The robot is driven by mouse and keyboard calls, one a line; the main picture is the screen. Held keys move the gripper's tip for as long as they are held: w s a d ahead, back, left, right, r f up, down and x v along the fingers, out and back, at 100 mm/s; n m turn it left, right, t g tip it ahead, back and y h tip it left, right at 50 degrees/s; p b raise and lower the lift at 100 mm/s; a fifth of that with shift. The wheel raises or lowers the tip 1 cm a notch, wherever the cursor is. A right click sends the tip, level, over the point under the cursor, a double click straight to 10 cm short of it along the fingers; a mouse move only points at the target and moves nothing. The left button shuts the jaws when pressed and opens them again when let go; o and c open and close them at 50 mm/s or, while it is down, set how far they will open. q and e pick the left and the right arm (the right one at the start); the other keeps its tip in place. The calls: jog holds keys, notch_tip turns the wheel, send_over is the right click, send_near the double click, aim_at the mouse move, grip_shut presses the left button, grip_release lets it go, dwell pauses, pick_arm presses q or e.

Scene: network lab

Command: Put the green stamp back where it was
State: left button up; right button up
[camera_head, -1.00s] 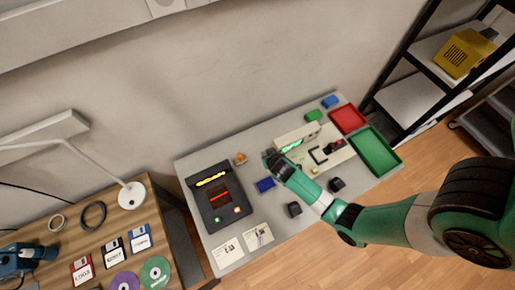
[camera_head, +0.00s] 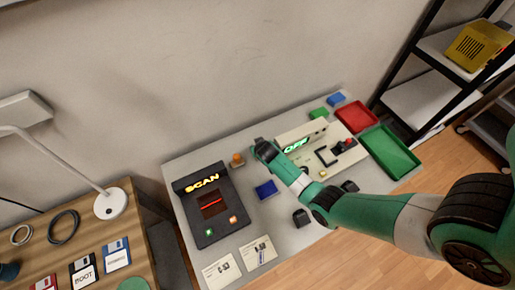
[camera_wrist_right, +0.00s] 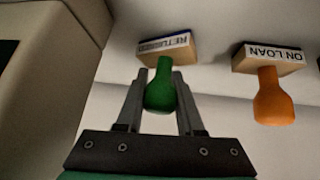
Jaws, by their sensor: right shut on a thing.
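In the wrist view my right gripper (camera_wrist_right: 160,92) is shut on the green handle of the green stamp (camera_wrist_right: 161,85). The stamp's wooden base carries a label that seems to read RETURNED. The orange stamp (camera_wrist_right: 270,95), labelled ON LOAN, stands apart to the right in that view. In the head view my right gripper (camera_head: 260,147) is at the table's back edge, just right of the orange stamp (camera_head: 237,160). The green stamp is hidden there by the gripper. I cannot tell whether its base touches the table. My left gripper is not in view.
A dark SCAN device (camera_head: 211,203) stands at the left and a blue pad (camera_head: 266,189) in front of my gripper. A pale machine with an OFF display (camera_head: 297,146), a red tray (camera_head: 356,117) and a green tray (camera_head: 390,150) lie to the right. Two cards lie at the front.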

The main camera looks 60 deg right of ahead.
jog(key=shift+w+r, duration=0.1)
jog(key=shift+f, duration=0.3)
jog(key=o, duration=1)
jog(key=shift+r, duration=0.1)
jog(key=shift+o, duration=0.2)
jog(key=shift+a+r+p, duration=0.1)
jog(key=shift+r+p, duration=0.3)
jog(key=shift+r, duration=0.05)
jog(key=p+v, duration=1)
jog(key=v, duration=0.1)
jog(key=shift+s+a, duration=0.2)
jog(key=shift+s, duration=0.05)
